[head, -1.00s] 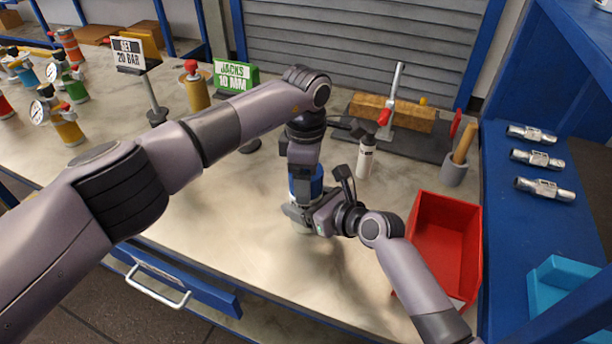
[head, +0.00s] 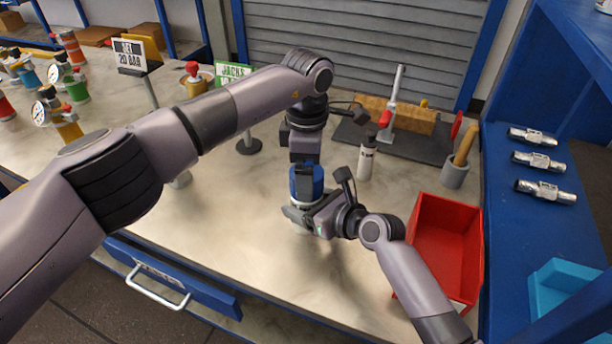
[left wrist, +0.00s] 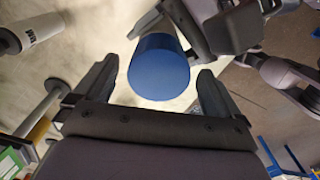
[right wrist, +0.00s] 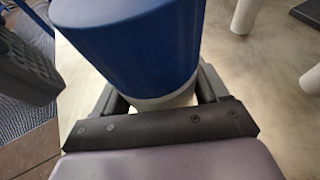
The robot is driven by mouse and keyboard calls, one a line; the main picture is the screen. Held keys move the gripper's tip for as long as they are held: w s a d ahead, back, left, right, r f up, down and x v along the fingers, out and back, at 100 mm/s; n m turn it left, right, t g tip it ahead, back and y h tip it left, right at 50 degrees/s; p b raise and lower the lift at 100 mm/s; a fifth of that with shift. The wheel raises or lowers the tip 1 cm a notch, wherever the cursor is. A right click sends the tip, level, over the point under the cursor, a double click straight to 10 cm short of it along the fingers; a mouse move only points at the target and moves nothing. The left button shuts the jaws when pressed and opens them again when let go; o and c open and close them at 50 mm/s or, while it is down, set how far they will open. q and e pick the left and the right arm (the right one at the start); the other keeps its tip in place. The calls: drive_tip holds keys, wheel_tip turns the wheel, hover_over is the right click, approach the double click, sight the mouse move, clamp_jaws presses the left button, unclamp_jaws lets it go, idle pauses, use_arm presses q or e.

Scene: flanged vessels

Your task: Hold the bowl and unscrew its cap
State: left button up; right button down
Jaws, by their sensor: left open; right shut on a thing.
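The blue cap (head: 307,182) sits on top of the bowl, whose pale lower part shows under the cap in the right wrist view (right wrist: 165,101). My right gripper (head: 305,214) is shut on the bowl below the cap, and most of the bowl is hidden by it. My left gripper (left wrist: 153,85) is open above the cap, pointing down. In the left wrist view the cap (left wrist: 158,70) lies between its two fingers, with gaps on both sides. In the right wrist view the cap (right wrist: 140,40) fills the upper middle.
A white bottle (head: 367,158) stands behind right of the bowl. A red bin (head: 445,245) is at the right, near a grey cup with a wooden handle (head: 456,172). A sign stand (head: 249,146) is behind left.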

use_arm(q)
drive_tip(key=shift+r, duration=0.85)
drive_tip(key=shift+c, duration=0.4)
wheel_tip(320, 180, up, 3)
drive_tip(key=m, duration=0.3)
drive_tip(key=shift+w+r, duration=0.1)
drive_tip(key=shift+f, duration=3.9)
drive_tip(key=shift+c, duration=0.3)
drive_tip(key=c, duration=1)
drive_tip(key=shift+n, duration=1.6)
drive_tip(key=o, duration=1.1)
drive_tip(key=shift+o, duration=0.2)
